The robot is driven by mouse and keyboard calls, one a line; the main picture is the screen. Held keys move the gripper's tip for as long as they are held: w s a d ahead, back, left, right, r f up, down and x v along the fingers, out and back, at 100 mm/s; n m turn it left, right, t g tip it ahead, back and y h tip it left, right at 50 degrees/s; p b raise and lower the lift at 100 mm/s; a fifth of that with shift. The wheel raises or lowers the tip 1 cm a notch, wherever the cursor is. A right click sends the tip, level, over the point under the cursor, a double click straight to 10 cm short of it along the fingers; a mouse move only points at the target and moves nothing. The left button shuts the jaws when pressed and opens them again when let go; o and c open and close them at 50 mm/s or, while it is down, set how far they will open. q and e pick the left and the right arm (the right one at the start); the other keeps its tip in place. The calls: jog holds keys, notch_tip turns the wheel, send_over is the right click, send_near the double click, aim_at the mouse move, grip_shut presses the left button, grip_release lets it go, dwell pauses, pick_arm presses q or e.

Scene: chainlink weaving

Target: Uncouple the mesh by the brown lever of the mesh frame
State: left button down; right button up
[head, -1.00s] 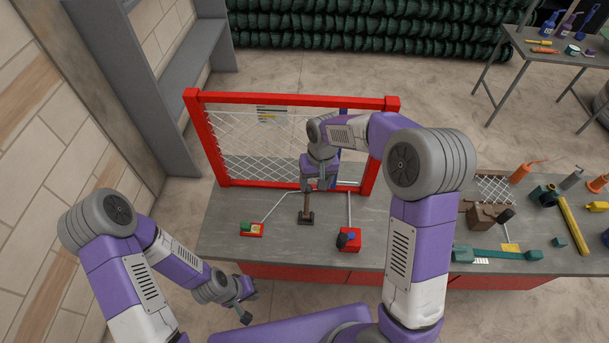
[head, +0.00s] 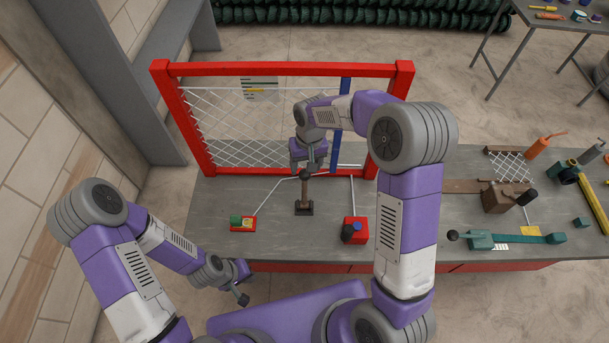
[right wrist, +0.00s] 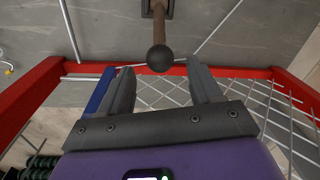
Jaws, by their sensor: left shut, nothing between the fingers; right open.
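The brown lever (head: 304,191) stands roughly upright on a dark base on the bench, in front of the red mesh frame (head: 285,70). The white wire mesh (head: 238,122) hangs inside this frame, left of a blue upright bar (head: 346,85). My right gripper (head: 309,167) is open just above and behind the lever's dark knob. In the right wrist view the knob (right wrist: 160,58) shows just beyond the gap between the open fingertips (right wrist: 159,72), with nothing gripped. My left gripper (head: 243,288) is shut and empty, low in front of the bench.
A red block with a green piece (head: 242,223) sits left of the lever, and a red box with a dark knob (head: 355,230) sits right. Thin rods run from the frame area to both. A teal bar (head: 513,239) and a brown block (head: 497,198) lie further right.

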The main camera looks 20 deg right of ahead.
aim_at(305, 174)
jog(key=f+b, duration=0.1)
jog(key=f, duration=0.4)
jog(key=shift+a+f, duration=0.2)
grip_shut()
